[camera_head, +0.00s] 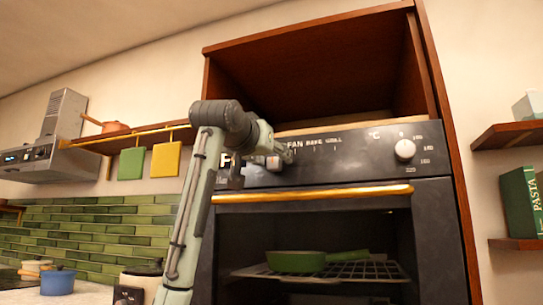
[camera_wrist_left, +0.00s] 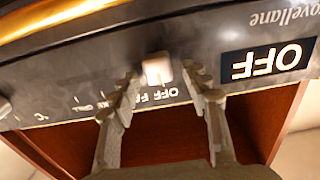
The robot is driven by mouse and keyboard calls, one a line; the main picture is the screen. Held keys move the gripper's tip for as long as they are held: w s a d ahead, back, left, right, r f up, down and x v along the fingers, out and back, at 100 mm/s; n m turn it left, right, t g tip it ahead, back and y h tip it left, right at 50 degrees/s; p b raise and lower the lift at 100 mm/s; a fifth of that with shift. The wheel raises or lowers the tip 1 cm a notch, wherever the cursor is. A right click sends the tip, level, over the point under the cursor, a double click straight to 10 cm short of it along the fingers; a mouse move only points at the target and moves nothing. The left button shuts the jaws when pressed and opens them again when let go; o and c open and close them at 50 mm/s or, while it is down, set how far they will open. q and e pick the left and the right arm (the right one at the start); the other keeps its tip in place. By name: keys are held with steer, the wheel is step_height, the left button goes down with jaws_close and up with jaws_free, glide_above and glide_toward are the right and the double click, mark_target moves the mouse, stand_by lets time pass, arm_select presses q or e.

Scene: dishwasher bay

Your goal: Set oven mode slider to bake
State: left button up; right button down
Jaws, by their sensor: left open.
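The oven mode slider is a small pale knob (camera_head: 272,162) on the dark oven panel (camera_head: 350,155), left of the printed FAN, BAKE and GRILL labels in the head view. My left gripper (camera_head: 283,160) is at the panel around this knob. In the left wrist view, which is turned over, the knob (camera_wrist_left: 157,70) sits between the two fingertips of my left gripper (camera_wrist_left: 160,76). The fingers are open, with gaps beside the knob. The fingers partly hide the labels near the knob. My right gripper is not in view.
A round white temperature dial (camera_head: 404,149) is at the panel's right. A golden handle (camera_head: 312,194) runs below the panel. A green pan (camera_head: 296,261) is on the rack inside the oven. A wooden cabinet opening (camera_head: 320,75) is above.

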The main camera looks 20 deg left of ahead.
arm_select(q)
jaws_close()
stand_by(0.3)
steer(key=shift+s+d, duration=0.1)
